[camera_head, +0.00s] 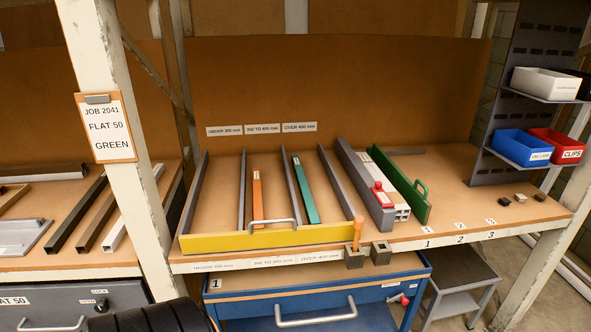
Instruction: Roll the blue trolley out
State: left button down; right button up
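The blue trolley (378,292) stands under the wooden bench, at the bottom centre of the head view. Its top has a brown panel, and a label "1" sits at its left corner. A pale bar handle (317,317) spans its front. A red-tipped part (403,299) shows at its right side. The lower part of the trolley is cut off by the frame, so its wheels are hidden. Neither of my grippers is in view. A black ribbed shape crosses the bottom left; no fingers show on it.
The bench (470,180) overhangs the trolley. A grey step stool (462,280) stands close on its right. A white upright post (125,150) and a grey drawer unit (70,305) are on the left. Two small metal blocks (381,253) sit at the bench's front edge.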

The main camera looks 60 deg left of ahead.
aim_at(326, 297)
jog(key=k+u, duration=0.15)
jog(key=u, duration=1.4)
